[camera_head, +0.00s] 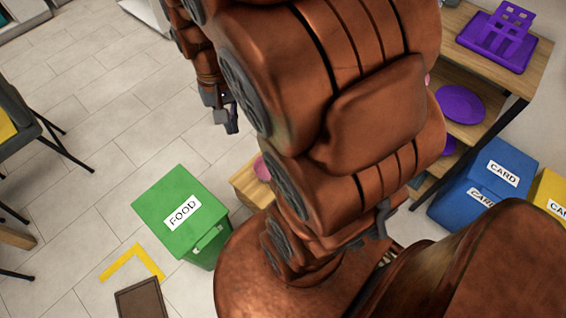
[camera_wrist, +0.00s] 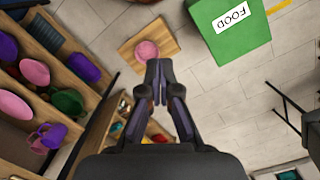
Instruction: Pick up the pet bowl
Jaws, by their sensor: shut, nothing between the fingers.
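In the head view only a sliver of the pink bowl (camera_head: 262,168) shows on the board (camera_head: 246,186), the rest hidden behind my arm. My gripper (camera_wrist: 159,66) is shut and empty, with its fingertips together. In the wrist view the tips appear just below the bowl's edge, but the distance between them is hard to judge. In the head view my gripper (camera_head: 229,124) hangs above the floor, up and left of the bowl.
A green FOOD bin (camera_head: 178,212) stands close to the board. A wooden shelf unit (camera_wrist: 90,95) holds purple, pink and green dishes. A dark chair (camera_head: 35,130) is at the left. Tiled floor is open between.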

